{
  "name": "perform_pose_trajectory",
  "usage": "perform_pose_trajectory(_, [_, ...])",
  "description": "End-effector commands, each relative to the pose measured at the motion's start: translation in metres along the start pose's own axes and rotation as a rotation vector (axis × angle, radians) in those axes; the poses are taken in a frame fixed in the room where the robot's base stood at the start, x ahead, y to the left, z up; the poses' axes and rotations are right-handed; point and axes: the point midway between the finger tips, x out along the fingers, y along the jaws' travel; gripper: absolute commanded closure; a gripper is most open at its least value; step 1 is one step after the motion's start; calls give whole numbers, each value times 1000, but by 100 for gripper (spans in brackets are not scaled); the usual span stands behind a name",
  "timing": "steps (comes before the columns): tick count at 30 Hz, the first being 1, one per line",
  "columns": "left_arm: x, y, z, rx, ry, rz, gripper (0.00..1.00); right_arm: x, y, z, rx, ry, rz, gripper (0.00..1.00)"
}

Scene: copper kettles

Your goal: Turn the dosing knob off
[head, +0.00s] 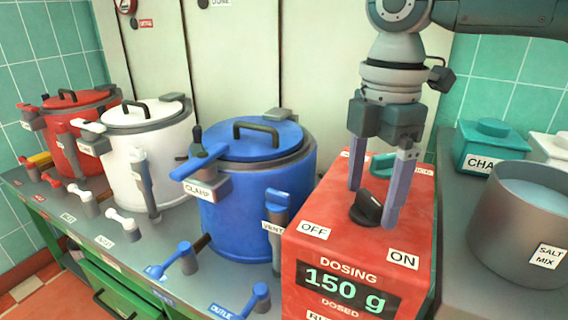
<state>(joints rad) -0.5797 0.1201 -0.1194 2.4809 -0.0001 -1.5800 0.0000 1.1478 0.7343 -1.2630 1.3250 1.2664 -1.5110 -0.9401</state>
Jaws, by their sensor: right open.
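The dosing knob (366,208) is a black knob on top of the red dosing box (331,250). Its raised grip is tilted, with one end toward the upper right. An OFF label (314,230) lies to its left and an ON label (403,259) to its lower right. The box's display (346,288) reads 150 g. My right gripper (373,206) points down over the box, open, with one finger on each side of the knob. I cannot tell whether either finger touches the knob. My left gripper is not in view.
Blue (243,200), white (128,165) and red (62,140) kettles with clamps and valve handles stand to the left. A teal handle (381,166) sits behind the knob. A grey pot (516,230) labelled SALT MIX and a teal canister (484,146) stand at the right.

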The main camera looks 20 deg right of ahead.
Motion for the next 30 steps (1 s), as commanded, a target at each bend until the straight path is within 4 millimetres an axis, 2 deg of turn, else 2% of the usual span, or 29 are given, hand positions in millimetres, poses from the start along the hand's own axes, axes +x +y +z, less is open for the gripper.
perform_pose_trajectory(6, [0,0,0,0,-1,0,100,0,0,0,-1,0,0,10])
perform_pose_trajectory(27, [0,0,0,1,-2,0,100,0,0,0,-1,0,0,89])
perform_pose_trajectory(29, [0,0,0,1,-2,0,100,0,0,0,-1,0,0,96])
perform_pose_trajectory(30, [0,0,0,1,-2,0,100,0,0,0,-1,0,0,96])
